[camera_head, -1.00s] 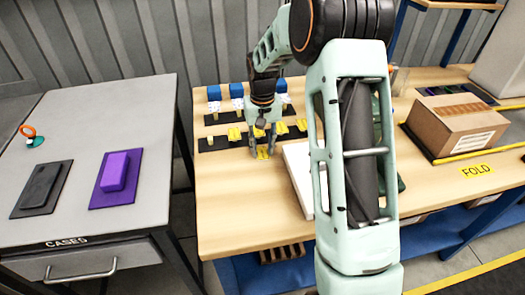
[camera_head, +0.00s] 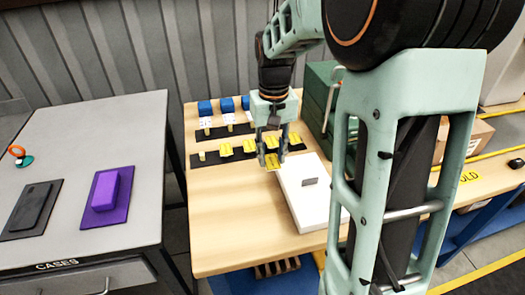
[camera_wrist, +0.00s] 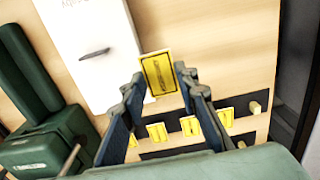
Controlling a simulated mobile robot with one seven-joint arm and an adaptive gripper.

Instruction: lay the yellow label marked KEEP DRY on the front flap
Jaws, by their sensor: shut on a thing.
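My gripper (camera_head: 271,160) is shut on a yellow label (camera_head: 272,161) with dark print too small to read. In the wrist view the label (camera_wrist: 159,74) stands out between the fingertips (camera_wrist: 157,78), with a dark border and markings on its face. My gripper holds it above the table, at the left edge of a white slab (camera_head: 310,205). A brown carton (camera_head: 480,137) at the far right is mostly hidden behind my arm. I cannot make out its front flap.
More yellow labels (camera_head: 226,150) stand on a dark strip behind my gripper. Blue-topped items (camera_head: 205,107) stand behind them. A green case (camera_head: 318,95) is at the back. The grey table at left holds a purple block (camera_head: 107,189). The front left of the wooden table is clear.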

